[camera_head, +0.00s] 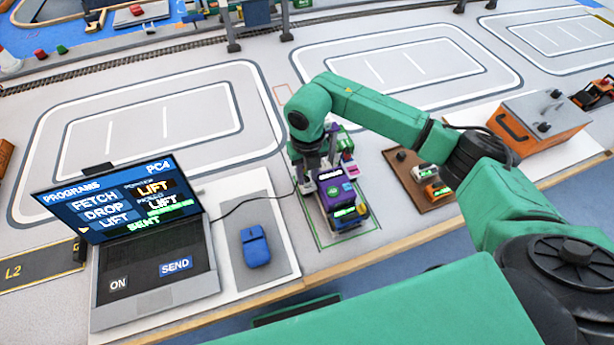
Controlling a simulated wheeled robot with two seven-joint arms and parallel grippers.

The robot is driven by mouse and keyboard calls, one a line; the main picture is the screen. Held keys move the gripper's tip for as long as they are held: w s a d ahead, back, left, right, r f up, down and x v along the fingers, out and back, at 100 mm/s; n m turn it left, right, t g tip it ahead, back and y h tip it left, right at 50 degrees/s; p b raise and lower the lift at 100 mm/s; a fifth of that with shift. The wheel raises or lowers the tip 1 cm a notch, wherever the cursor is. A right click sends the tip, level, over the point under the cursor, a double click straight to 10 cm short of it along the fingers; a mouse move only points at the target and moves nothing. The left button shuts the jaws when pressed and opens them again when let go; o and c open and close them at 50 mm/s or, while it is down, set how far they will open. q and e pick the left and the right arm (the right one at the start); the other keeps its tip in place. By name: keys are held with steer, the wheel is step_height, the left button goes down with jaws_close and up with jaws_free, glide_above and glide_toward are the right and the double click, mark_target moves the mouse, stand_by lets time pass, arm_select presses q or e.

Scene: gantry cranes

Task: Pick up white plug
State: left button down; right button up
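I cannot make out a white plug; it may be hidden behind my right gripper or too small to tell. My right gripper (314,176) points down at the back left of a small purple vehicle-like object (336,190). Its fingers are small and partly merged with the things behind, so I cannot tell whether they are open or shut. A thin black cable (245,203) runs from the laptop's side to near these fingers. My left gripper is not in view.
An open laptop (150,255) stands at the left, beside a blue mouse (255,246) on a grey pad (240,212). A brown tray (404,180) with small toy vehicles and an orange box (540,125) are at the right. White-lined floor areas behind are clear.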

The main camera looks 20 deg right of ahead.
steer(key=shift+f, duration=0.6)
jaws_close()
step_height(320, 180, up, 14)
steer(key=b, duration=0.3)
step_height(320, 180, up, 6)
glide_above(307, 179)
